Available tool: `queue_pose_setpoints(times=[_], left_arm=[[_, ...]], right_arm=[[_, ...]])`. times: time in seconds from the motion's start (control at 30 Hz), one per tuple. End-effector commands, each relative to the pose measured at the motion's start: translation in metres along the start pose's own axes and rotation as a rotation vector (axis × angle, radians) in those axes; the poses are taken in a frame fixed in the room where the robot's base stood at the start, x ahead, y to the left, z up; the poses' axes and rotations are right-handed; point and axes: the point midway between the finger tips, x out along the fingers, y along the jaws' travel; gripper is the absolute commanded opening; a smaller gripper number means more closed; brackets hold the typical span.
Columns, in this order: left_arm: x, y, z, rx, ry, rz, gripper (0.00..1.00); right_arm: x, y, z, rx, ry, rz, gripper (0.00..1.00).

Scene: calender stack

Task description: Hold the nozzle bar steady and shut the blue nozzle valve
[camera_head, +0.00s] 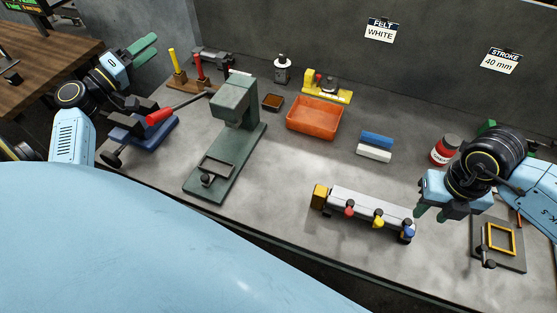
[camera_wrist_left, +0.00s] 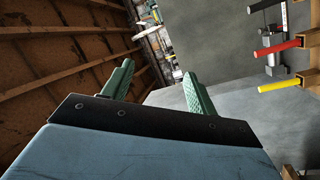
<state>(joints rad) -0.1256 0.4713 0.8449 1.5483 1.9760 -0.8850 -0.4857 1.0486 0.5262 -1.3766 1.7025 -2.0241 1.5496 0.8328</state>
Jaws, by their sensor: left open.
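The nozzle bar (camera_head: 372,206) is a light grey bar with a yellow-orange block at its left end, lying near the table's front edge. Along its front are a red valve (camera_head: 349,211), a yellow valve (camera_head: 378,221) and, at the right end, the blue nozzle valve (camera_head: 408,229). My right gripper (camera_head: 432,212) is just right of the bar's right end, fingers pointing down and apart, with nothing seen between them. My left gripper (camera_head: 140,49) is far off at the back left, raised, open and empty; its spread green fingers also show in the left wrist view (camera_wrist_left: 158,90).
A green press (camera_head: 232,130) stands left of the bar. An orange tray (camera_head: 314,118), blue and white blocks (camera_head: 376,145) and a red jar (camera_head: 445,150) lie behind it. A yellow-framed plate (camera_head: 499,240) is at right. The table between press and bar is clear.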

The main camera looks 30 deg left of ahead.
Motion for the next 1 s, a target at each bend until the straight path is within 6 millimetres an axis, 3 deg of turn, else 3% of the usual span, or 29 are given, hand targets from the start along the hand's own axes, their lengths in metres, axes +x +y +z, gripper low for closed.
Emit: queue_pose_setpoints(times=[0.03, 0.2, 0.5, 0.53, 0.6, 0.8, 1.0], left_arm=[[0.017, 0.025, 0.014, -0.052, -0.030, 0.075, 0.58], [0.057, 0.109, 0.056, -0.211, -0.176, 0.282, 0.58], [0.089, 0.274, 0.121, -0.397, -0.534, 0.548, 0.58], [0.092, 0.283, 0.132, -0.424, -0.587, 0.535, 0.58], [0.106, 0.284, 0.166, -0.507, -0.716, 0.429, 0.58], [0.134, 0.253, 0.276, -0.733, -1.003, -0.061, 0.58], [0.131, 0.221, 0.371, -0.851, -1.103, -0.633, 0.58]], right_arm=[[0.000, 0.000, 0.000, 0.000, 0.000, 0.000, 0.36], [0.000, 0.000, 0.000, 0.000, 0.000, 0.000, 0.36], [0.000, 0.000, 0.000, 0.000, 0.000, 0.000, 0.36], [0.000, 0.000, 0.000, 0.000, 0.000, 0.000, 0.36], [0.000, 0.000, 0.000, 0.000, 0.000, 0.000, 0.36], [0.000, 0.000, 0.000, 0.000, 0.000, 0.000, 0.36], [0.000, 0.000, 0.000, 0.000, 0.000, 0.000, 0.36]])
